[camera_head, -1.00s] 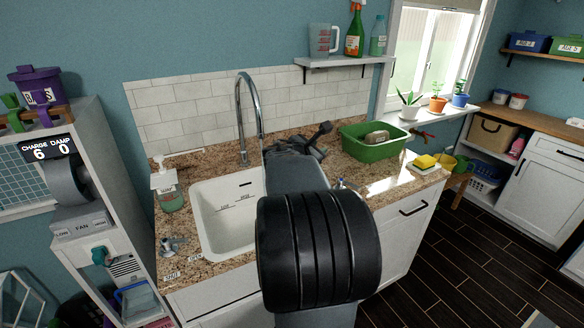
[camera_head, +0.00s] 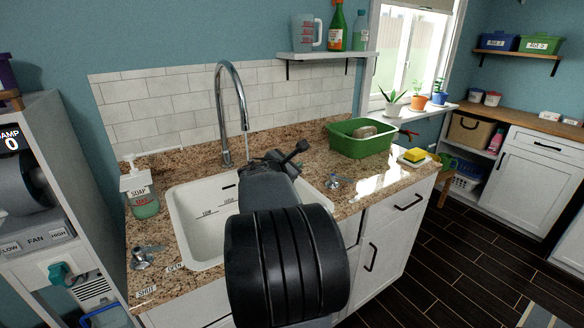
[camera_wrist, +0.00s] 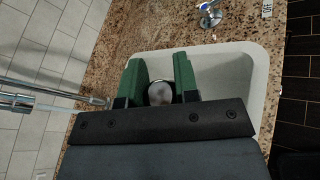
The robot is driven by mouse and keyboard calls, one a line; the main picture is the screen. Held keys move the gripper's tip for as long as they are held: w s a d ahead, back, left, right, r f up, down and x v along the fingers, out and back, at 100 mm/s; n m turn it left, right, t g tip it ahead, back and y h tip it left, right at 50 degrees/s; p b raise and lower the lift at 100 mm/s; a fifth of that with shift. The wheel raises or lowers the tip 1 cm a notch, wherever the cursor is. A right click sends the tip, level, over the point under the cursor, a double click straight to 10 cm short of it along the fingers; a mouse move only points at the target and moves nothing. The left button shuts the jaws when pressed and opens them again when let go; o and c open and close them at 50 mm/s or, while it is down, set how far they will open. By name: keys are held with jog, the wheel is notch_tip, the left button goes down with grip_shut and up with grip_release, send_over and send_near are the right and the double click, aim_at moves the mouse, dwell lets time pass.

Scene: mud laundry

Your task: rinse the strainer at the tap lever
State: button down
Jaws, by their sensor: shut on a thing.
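In the wrist view my gripper (camera_wrist: 160,78) has two green fingers shut on a small round metal thing (camera_wrist: 160,94), which looks like the strainer. They are above the white sink basin (camera_wrist: 232,62). In the head view my arm hides the fingers and the strainer. The tall chrome tap (camera_head: 220,110) curves over the back of the sink (camera_head: 185,215), and its spout is left of my wrist. A metal lever (camera_head: 147,257) sits on the counter's front left, beside SHUT and OPEN labels. A chrome fitting with a blue mark (camera_head: 337,182) is right of the sink.
A soap bottle (camera_head: 140,190) stands left of the sink. A green tub (camera_head: 362,140) and a yellow sponge (camera_head: 414,156) are on the right counter. A shelf unit with a fan panel (camera_head: 35,242) stands close at left. Dark floor (camera_head: 450,265) is clear at right.

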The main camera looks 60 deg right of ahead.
jog(key=w+d+f+p, duration=0.2)
jog(key=w+p, duration=0.1)
jog(key=w, duration=1)
jog(key=shift+w+d+f, duration=0.2)
jog(key=shift+f, duration=0.15)
jog(key=shift+d, duration=0.15)
dwell(0.6)
jog(key=shift+s+d, duration=0.1)
jog(key=shift+d, duration=0.35)
jog(key=shift+a, duration=0.2)
jog(key=shift+a, duration=0.45)
jog(key=shift+d+b, duration=0.25)
jog(key=shift+b, duration=0.05)
jog(key=shift+d, duration=0.4)
